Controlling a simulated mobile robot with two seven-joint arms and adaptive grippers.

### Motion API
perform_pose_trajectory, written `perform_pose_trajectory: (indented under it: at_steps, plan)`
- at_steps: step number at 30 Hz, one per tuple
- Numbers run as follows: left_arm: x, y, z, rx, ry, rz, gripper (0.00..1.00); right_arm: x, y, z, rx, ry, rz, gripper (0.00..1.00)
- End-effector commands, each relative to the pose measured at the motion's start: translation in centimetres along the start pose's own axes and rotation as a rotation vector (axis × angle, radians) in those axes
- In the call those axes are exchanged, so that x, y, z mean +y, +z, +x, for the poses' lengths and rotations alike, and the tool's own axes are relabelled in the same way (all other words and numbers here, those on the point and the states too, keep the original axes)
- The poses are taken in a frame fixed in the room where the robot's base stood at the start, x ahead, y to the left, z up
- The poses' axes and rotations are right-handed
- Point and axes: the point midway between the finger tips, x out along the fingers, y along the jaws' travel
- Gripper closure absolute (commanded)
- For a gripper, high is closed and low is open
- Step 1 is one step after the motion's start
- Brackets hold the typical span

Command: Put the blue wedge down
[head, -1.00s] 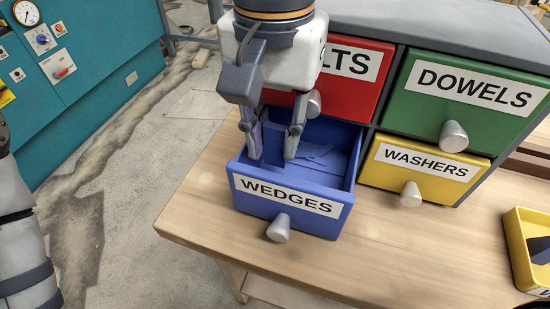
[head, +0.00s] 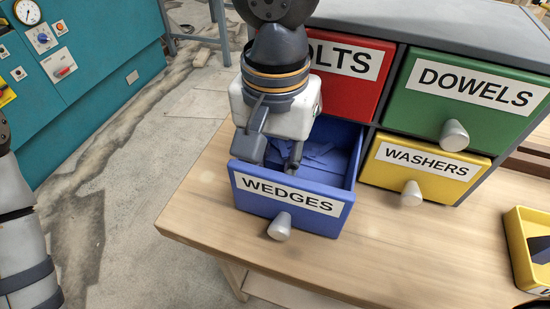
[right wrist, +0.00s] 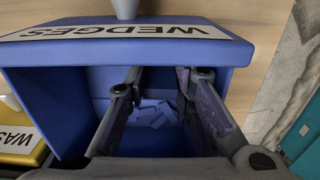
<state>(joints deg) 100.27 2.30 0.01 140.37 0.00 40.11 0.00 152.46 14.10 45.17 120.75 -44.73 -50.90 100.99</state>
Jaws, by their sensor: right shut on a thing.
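The blue drawer labelled WEDGES (head: 290,207) is pulled open, and it fills much of the right wrist view (right wrist: 215,52). Several flat blue wedges (head: 322,155) lie on its floor; they show pale between my fingers in the right wrist view (right wrist: 152,113). My right gripper (head: 281,163) points down inside the drawer, just behind its front panel. In the right wrist view its fingers (right wrist: 160,78) are shut on a blue wedge, which is hard to tell apart from the blue drawer behind it. I cannot tell whether the held wedge touches the drawer floor. My left gripper is out of view.
The red drawer (head: 345,75) is above, with the green DOWELS drawer (head: 470,95) and yellow WASHERS drawer (head: 425,172) to the right, all shut. A yellow bin (head: 519,250) stands at the right. The wooden bench top (head: 400,250) in front is clear.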

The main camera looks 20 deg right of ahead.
Motion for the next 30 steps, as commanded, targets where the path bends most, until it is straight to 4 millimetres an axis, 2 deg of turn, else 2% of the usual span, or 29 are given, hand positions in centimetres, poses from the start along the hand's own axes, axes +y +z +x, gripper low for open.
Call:
perform_pose_trajectory:
  at_steps: [1,2,10,13,17,24,30]
  plan:
    - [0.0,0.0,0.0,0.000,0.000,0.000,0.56,0.0,0.0,0.0,0.000,-0.001,0.000,0.96]
    - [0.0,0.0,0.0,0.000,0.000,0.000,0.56,0.0,0.0,0.0,0.000,-0.001,0.000,0.71]
    - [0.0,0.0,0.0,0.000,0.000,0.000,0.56,0.0,0.0,-0.1,0.000,-0.001,0.000,0.69]
    - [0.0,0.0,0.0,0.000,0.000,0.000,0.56,-0.1,0.0,-0.7,-0.002,-0.003,-0.001,0.69]
    - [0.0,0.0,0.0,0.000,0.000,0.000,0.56,-0.1,-0.1,-3.7,0.006,-0.007,0.002,0.69]
    - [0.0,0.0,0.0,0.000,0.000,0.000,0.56,-0.1,0.0,-10.3,0.003,-0.004,0.000,0.69]
    - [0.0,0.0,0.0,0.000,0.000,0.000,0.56,0.0,0.0,-13.0,0.000,-0.001,-0.001,0.69]
